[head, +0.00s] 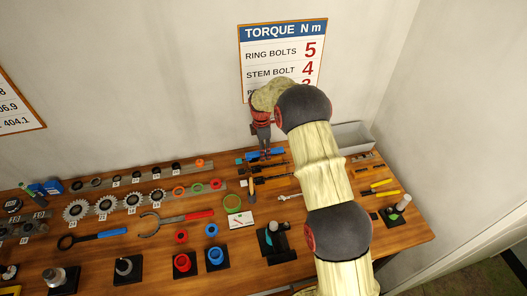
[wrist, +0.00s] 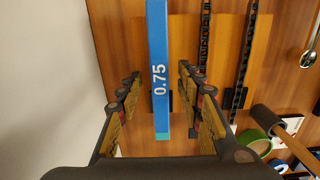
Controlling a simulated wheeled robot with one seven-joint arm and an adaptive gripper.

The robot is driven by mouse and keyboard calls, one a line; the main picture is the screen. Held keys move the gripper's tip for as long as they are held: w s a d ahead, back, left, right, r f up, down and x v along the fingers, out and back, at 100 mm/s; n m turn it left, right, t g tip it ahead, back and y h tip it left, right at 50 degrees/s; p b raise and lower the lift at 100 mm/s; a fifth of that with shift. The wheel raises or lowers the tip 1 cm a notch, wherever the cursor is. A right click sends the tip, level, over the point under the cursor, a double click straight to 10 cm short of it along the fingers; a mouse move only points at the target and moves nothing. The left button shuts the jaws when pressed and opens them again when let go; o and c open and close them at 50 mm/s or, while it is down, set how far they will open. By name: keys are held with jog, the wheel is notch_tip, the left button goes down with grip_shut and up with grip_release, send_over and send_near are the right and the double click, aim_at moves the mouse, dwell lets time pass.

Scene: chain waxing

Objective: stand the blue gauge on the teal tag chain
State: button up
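The blue gauge (wrist: 159,60), a long flat bar marked 0.75, runs lengthwise between my gripper's fingers in the wrist view. Its near end is teal. In the head view the blue gauge (head: 250,158) lies at the back of the bench under my gripper (head: 265,150). My gripper (wrist: 158,82) is open, one finger each side of the gauge, with gaps showing at both sides. Two dark chains, one nearer (wrist: 204,45) and one farther (wrist: 246,50), lie on wooden boards to the right of the gauge. I cannot make out a teal tag on either.
A green ring (wrist: 258,142) and a wooden handle (wrist: 294,130) lie right of my gripper. A grey bin (head: 350,135) stands at the back right. The wall is close behind the bench.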

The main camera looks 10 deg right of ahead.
notch_tip(320, 180, up, 12)
jog(key=shift+a, duration=0.25)
dwell(0.5)
dwell(0.5)
jog(key=s+f+m+g, duration=0.1)
jog(key=s+f+m, duration=0.2)
jog(key=s+m, duration=0.45)
jog(key=s+r+m+t+b, duration=0.2)
jog(key=s+r+m+b, duration=0.1)
jog(key=s, duration=0.9)
jog(key=s+r+m+t+b, duration=0.2)
jog(key=s+r+m+b, duration=0.2)
jog(key=s, duration=0.9)
jog(key=s+r+m+t+b, duration=0.2)
jog(key=s+r, duration=0.4)
jog(key=s, duration=0.7)
jog(key=shift+d+r+m+t+b, duration=0.25)
jog(key=shift+r+m+t+b, duration=0.05)
jog(key=shift+m+b, duration=0.45)
